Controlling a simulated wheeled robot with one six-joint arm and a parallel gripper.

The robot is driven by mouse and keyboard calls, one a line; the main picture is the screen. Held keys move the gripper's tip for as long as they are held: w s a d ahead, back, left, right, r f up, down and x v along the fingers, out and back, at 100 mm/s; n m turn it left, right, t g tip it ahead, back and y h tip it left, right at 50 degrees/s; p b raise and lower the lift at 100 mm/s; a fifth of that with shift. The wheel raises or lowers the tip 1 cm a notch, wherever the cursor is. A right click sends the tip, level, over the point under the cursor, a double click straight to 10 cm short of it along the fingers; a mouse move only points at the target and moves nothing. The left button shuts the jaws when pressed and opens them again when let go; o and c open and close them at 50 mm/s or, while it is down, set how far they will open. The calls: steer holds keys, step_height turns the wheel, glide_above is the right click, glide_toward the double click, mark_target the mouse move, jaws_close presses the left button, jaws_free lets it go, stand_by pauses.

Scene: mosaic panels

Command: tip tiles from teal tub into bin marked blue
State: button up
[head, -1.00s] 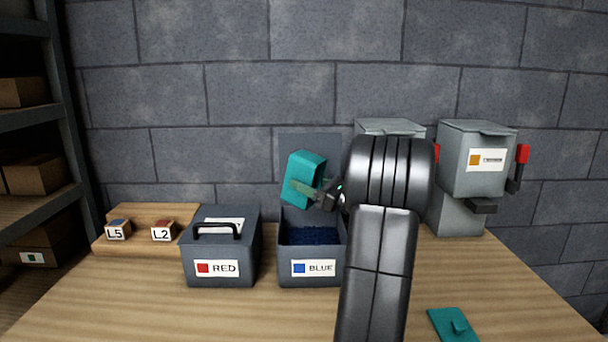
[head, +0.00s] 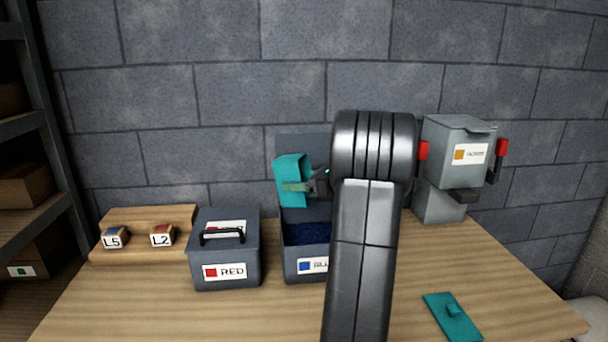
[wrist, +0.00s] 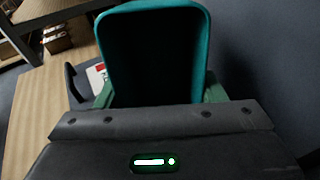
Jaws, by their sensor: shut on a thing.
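The teal tub (head: 291,170) is held above the bin marked blue (head: 303,268). My gripper (head: 304,187) is shut on the tub. In the wrist view my gripper (wrist: 160,97) has a green finger on each side of the tub (wrist: 203,50), whose inside looks dark, with no tiles to be made out. The blue bin is open, its lid raised behind it, and dark blue tiles (head: 305,232) lie inside. My arm covers the bin's right side and part of its label.
A closed bin marked red (head: 225,255) with a handle stands just left. A wooden rack (head: 145,225) with blocks L5 and L2 is further left. A grey dispenser (head: 455,160) with red-tipped levers stands right. A teal lid (head: 452,316) lies at front right.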

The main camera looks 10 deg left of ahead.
steer(key=a+h+p, duration=0.2)
steer(key=g+h+p, duration=0.1)
steer(key=h+p, duration=0.1)
steer(key=shift+w+a+r, duration=0.15)
steer(key=shift+w+a, duration=0.15)
steer(key=shift+a, duration=0.1)
steer(key=a+h+p, duration=0.1)
steer(key=h+p, duration=0.1)
steer(key=p, duration=0.1)
steer(key=a+g+h+p, duration=0.1)
steer(key=shift+w+a+f+h, duration=0.2)
steer(key=shift+w+a+h, duration=0.1)
steer(key=shift+d+h+p, duration=0.1)
steer(key=shift+h+p, duration=0.2)
steer(key=shift+p, duration=0.7)
steer(key=shift+p, duration=0.4)
steer(key=shift+h+p, duration=0.3)
steer(key=shift+p, duration=0.1)
steer(key=shift+h+p, duration=0.6)
steer(key=shift+p, duration=0.65)
steer(key=shift+a+f+g+h, duration=0.2)
steer(key=shift+f+g+h, duration=0.1)
steer(key=shift+f, duration=0.05)
steer(key=h, duration=0.2)
steer(key=shift+w+a+f+g+h, duration=0.1)
steer(key=shift+a+g+h, duration=0.05)
steer(key=shift+g+h, duration=0.45)
steer(key=shift+h, duration=0.7)
